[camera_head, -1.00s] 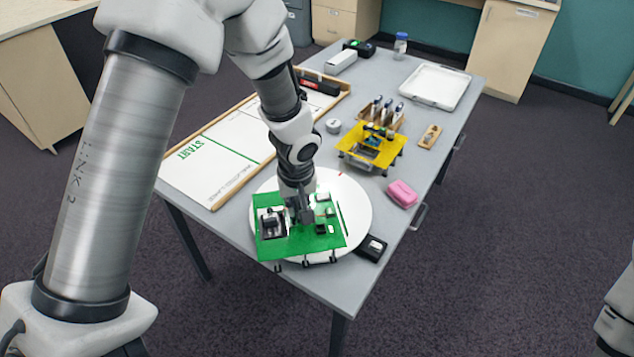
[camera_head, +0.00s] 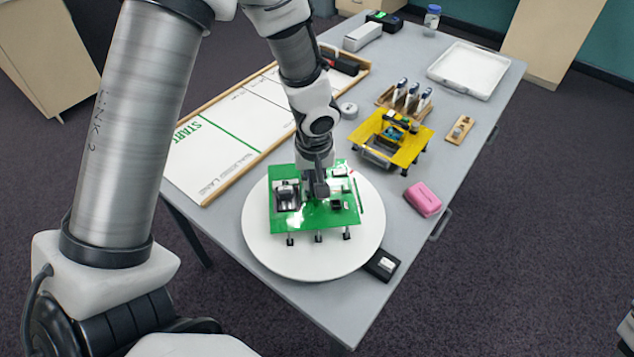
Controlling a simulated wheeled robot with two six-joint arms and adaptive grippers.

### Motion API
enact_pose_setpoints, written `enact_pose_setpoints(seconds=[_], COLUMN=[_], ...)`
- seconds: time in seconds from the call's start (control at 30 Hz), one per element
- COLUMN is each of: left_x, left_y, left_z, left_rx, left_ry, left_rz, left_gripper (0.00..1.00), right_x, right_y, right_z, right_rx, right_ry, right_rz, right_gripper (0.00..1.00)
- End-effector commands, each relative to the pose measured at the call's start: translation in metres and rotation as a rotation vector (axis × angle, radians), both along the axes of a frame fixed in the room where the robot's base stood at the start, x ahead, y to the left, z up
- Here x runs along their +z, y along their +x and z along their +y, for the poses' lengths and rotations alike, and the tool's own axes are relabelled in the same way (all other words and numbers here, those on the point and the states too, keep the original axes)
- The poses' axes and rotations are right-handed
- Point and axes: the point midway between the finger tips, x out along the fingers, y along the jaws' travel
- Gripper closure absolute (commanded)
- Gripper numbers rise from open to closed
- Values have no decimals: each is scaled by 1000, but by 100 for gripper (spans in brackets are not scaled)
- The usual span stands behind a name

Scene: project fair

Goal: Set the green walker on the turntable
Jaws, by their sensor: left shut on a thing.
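The green walker (camera_head: 290,214), a flat green board with short dark legs and small parts on top, is over the white round turntable (camera_head: 300,262) at the near end of the table. My left gripper (camera_head: 318,190) reaches down from above and is shut on the walker near the board's middle. The board looks about level. Its visible front legs lie within the disc's outline; I cannot tell whether the feet touch the disc. The gripper hides part of the board's top, and the board hides the disc's middle. My right gripper is out of view.
A yellow walker (camera_head: 408,150) stands to the right, with a pink block (camera_head: 422,200) near the table's right edge. A small black box (camera_head: 381,265) sits beside the turntable. A white START track board (camera_head: 215,155) lies to the left. A white tray (camera_head: 468,72) lies farther back.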

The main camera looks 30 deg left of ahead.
Motion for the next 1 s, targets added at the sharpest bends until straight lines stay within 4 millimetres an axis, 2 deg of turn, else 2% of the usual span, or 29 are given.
enact_pose_setpoints(seconds=[0.03,0.27,0.43,0.47,0.5,0.83,0.93,1.0], left_x=[-8,-5,-10,-8,-8,-6,5,20], left_y=[-1,-2,-2,-2,-2,-2,-2,-3], left_z=[0,0,0,0,0,0,0,-2], left_rx=[1,2,2,2,2,1,2,2], left_ry=[0,0,0,0,0,0,0,0], left_rz=[-1,-1,-2,0,0,0,-2,-4], left_gripper=[100,100,100,76,62,62,62,62], right_x=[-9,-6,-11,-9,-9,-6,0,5], right_y=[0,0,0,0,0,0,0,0], right_z=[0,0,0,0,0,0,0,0], right_rx=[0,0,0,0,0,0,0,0], right_ry=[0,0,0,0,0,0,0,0], right_rz=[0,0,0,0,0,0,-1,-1], right_gripper=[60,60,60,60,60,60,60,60])
